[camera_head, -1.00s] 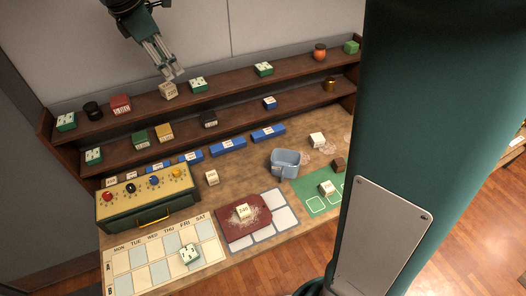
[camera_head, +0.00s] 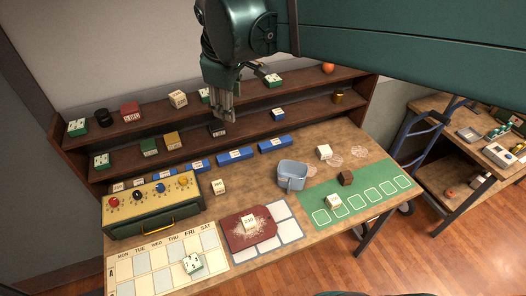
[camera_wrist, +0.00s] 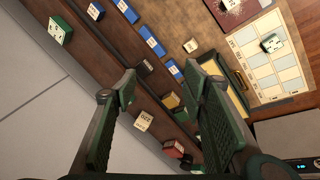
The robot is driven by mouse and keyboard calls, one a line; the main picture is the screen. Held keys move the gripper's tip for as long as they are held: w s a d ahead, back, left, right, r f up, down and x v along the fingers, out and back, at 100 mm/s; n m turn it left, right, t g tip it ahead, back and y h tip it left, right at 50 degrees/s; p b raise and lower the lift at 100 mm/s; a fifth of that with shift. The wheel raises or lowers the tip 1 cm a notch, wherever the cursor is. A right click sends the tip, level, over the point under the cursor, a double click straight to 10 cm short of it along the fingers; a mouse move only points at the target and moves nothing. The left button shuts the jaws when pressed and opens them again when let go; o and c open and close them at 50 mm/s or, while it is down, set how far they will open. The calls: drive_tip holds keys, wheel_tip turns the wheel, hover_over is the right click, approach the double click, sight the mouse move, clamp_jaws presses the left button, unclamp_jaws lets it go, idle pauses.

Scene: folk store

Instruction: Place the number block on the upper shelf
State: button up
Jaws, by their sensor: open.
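A cream number block (camera_head: 178,98), with what looks like 220 on its face, sits on the upper shelf (camera_head: 150,111) between a red block and a green one. My gripper (camera_head: 222,117) is open and empty, right of this block and in front of the shelves. It partly hides a green block on the upper shelf and a dark block on the lower one. In the wrist view my gripper (camera_wrist: 163,75) has its fingers spread wide, and the cream number block (camera_wrist: 143,121) shows beyond and between them, apart from both.
Other cream number blocks rest on the bench: one on the red mat (camera_head: 234,240), one (camera_head: 219,186) beside the yellow-topped box (camera_head: 150,208), one (camera_head: 325,152) near the blue bin (camera_head: 292,180). The lower shelf (camera_head: 125,161) holds several blocks. My arm crosses the top right.

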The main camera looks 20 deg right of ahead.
drive_tip(key=s+d+f+m+t, duration=0.1)
drive_tip(key=s+f+m, duration=0.3)
drive_tip(key=s, duration=0.4)
drive_tip(key=s+d+f+m+t+y, duration=0.1)
drive_tip(key=s+d+f+m, duration=0.3)
drive_tip(key=s+f, duration=0.3)
drive_tip(key=shift+s+m+t, duration=0.4)
drive_tip(key=shift+s+m, duration=0.4)
drive_tip(key=shift+s, duration=0.15)
